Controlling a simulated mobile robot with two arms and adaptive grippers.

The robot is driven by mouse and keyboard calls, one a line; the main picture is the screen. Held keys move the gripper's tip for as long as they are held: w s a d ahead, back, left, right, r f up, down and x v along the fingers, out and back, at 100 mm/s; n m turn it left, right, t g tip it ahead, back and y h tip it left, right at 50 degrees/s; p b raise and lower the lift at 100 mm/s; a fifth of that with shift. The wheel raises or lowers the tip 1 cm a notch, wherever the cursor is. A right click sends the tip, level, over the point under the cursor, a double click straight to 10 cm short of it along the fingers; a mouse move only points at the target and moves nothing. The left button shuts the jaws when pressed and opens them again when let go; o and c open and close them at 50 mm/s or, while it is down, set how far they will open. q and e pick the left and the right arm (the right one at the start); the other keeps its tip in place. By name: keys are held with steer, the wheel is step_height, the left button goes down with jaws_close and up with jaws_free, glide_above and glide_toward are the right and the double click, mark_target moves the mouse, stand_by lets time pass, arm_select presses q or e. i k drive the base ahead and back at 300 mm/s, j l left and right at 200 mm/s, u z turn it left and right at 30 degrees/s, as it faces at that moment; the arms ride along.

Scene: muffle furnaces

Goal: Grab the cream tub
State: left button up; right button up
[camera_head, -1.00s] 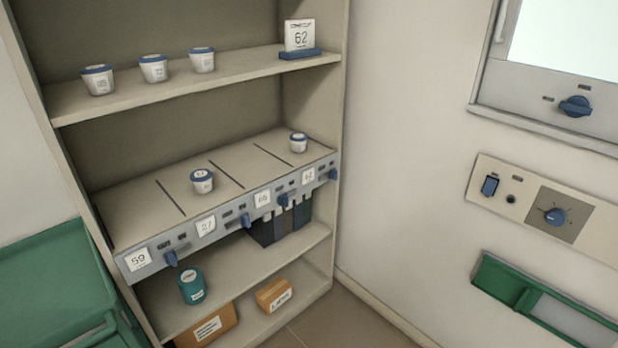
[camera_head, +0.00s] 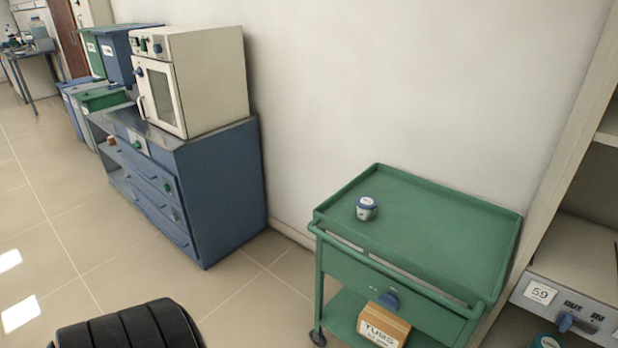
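A small cream-white tub with a blue lid (camera_head: 366,208) stands upright on the top of the green trolley (camera_head: 450,215), near its left end. The tub stands alone there, with nothing touching it. Its label is too small to read. Neither of my grippers can be made out in this view.
The trolley has a drawer with a blue knob and a cardboard box (camera_head: 383,325) on its lower shelf. A blue cabinet (camera_head: 220,190) bearing a cream furnace (camera_head: 200,80) stands to the left. A shelf unit (camera_head: 570,170) edges in at right. Floor (camera_head: 245,300) between cabinet and trolley is clear.

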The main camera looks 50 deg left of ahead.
mark_target(366, 206)
steer(key=u, duration=1.2)
